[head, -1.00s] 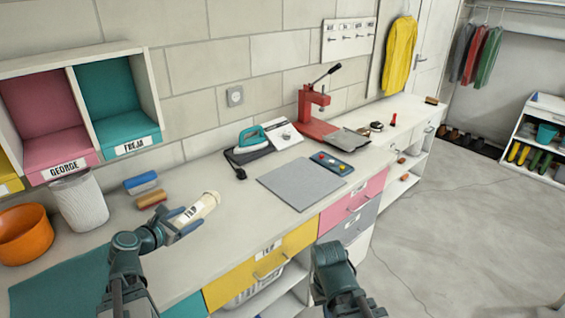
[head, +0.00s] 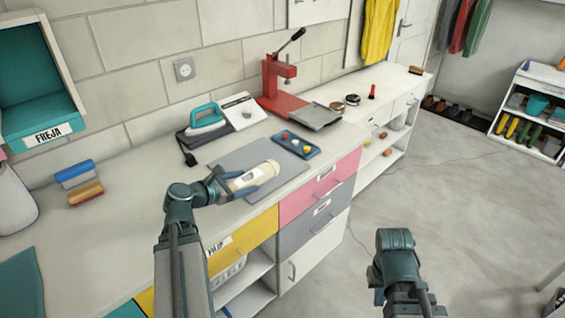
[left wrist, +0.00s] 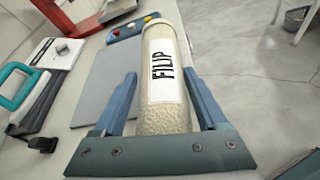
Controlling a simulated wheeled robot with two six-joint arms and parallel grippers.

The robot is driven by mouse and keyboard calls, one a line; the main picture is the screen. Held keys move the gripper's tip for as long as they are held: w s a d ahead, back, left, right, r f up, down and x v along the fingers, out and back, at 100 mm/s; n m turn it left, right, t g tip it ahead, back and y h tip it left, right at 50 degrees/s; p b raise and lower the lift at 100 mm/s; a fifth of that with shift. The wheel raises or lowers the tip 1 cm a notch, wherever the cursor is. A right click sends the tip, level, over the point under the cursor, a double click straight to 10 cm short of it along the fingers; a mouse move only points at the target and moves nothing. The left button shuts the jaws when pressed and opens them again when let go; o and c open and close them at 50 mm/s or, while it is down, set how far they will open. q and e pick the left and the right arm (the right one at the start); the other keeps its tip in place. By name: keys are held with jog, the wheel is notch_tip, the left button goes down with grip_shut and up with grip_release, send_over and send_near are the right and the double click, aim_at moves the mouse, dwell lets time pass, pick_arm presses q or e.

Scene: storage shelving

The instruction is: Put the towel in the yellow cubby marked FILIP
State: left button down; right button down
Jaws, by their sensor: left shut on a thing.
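The towel (head: 255,177) is a cream roll with a white band reading FILIP, which shows clearly in the left wrist view (left wrist: 161,70). My left gripper (head: 250,180) is shut around the roll, with one finger on each side, and holds it above the grey mat near the counter's front edge.
A teal cubby marked FREJA (head: 30,85) hangs at upper left. Below it are two brushes (head: 78,182) and a white bin (head: 14,205).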

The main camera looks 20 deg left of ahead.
pick_arm(q)
jog(key=shift+w+d, duration=0.2)
jog(key=b, duration=0.1)
send_over(252, 162)
jog(key=s+d, duration=0.2)
jog(key=s, duration=0.2)
jog(key=shift+d+f, duration=0.1)
jog(key=shift+f, duration=0.55)
jog(key=f+b, duration=0.4)
jog(key=shift+w, duration=0.4)
jog(key=shift+r, duration=0.2)
jog(key=shift+f, duration=0.15)
jog(key=shift+c, duration=1.9)
grip_release()
jog(key=shift+f, duration=0.1)
jog(key=o, duration=0.4)
